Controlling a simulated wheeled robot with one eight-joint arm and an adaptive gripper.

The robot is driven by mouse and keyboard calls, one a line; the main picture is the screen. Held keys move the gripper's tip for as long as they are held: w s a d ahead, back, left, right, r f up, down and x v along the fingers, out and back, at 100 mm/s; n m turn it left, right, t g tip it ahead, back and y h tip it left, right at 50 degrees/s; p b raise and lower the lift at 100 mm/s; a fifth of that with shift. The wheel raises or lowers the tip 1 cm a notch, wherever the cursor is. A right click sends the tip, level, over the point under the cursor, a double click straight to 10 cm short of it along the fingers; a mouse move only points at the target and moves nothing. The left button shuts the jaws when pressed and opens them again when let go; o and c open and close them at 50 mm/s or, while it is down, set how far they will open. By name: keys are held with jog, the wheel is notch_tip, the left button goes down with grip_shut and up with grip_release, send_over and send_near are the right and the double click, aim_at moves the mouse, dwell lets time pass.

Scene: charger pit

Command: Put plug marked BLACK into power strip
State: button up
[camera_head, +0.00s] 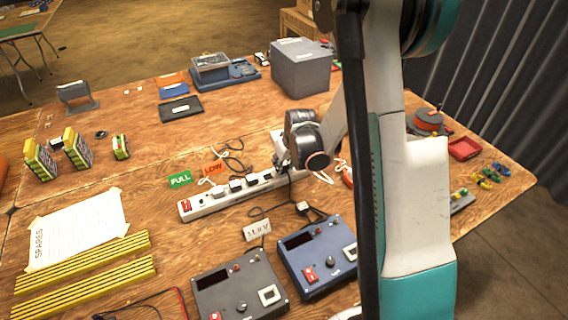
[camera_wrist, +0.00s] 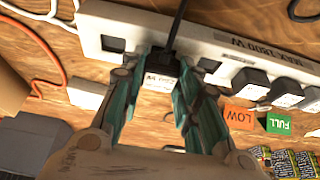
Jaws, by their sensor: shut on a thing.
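The white power strip (camera_head: 222,202) lies across the middle of the table, with a red switch at its left end and several dark plugs along it. It also shows in the wrist view (camera_wrist: 108,28). My gripper (camera_wrist: 163,86) is over the strip's edge, its teal fingers shut on a dark plug (camera_wrist: 161,66) with a white label and black cable. The label's lettering is too small to read surely. Whether the plug's pins are in a socket cannot be told. In the head view my gripper (camera_head: 284,158) is at the strip's right part, partly hidden by my arm.
Two charger units, dark grey (camera_head: 240,288) and blue (camera_head: 318,258), stand in front of the strip. Green FULL (camera_head: 181,179) and orange LOW (camera_head: 214,168) cards lie behind it. A grey box (camera_head: 300,70) stands at the back. Loose cables lie around the strip.

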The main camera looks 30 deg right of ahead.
jog(key=shift+f+b, duration=0.5)
jog(key=shift+b, duration=0.2)
dwell(1.6)
jog(key=o, duration=1.2)
jog(key=shift+o, duration=0.5)
jog(key=shift+o, duration=0.9)
jog(key=shift+r+p, duration=2.4)
jog(key=shift+r, duration=1.4)
